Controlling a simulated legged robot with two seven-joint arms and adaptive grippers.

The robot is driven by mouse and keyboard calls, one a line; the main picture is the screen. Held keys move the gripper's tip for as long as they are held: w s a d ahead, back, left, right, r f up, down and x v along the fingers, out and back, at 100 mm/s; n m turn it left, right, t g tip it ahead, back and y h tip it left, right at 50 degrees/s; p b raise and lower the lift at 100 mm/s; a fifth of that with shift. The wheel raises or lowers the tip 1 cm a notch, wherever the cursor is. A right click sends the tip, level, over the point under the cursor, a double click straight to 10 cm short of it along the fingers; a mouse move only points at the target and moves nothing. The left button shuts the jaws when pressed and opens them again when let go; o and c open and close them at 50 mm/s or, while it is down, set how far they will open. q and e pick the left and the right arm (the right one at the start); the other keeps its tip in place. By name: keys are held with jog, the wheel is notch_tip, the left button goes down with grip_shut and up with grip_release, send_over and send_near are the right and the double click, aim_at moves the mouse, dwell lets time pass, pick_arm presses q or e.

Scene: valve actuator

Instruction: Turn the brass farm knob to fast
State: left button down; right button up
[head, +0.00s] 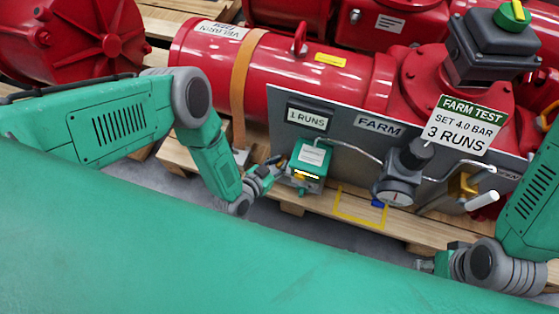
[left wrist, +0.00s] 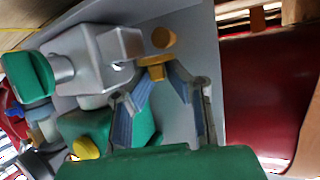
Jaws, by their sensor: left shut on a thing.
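My left gripper (head: 277,168) reaches the left side of a small green box (head: 308,158) on the grey panel in the head view. In the left wrist view, the left gripper's blue-grey fingers (left wrist: 156,76) close around a small brass knob (left wrist: 162,38) beside a silver block. The fingers hide part of the knob, and which setting it points to cannot be read. In the head view the knob is hidden or too small to make out. My right gripper (head: 427,264) is low at the right, small and partly hidden, so its opening cannot be told.
The grey panel (head: 350,118) carries a "FARM" label (head: 380,125), a round gauge (head: 397,192) and thin pipes. A red cylinder (head: 290,75) lies behind it. A yellow outline (head: 358,219) marks bare pallet wood in front.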

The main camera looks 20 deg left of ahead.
pick_arm(q)
jog(key=shift+s+d+f+n+t+y, duration=0.1)
jog(key=shift+n+t+y, duration=0.1)
jog(key=shift+n+y, duration=0.7)
jog(key=shift+s+n+t+y, duration=0.1)
jog(key=shift+n+t+y, duration=0.1)
jog(key=shift+n+y, duration=0.7)
jog(key=shift+y, duration=0.3)
jog(key=c, duration=1.6)
grip_release()
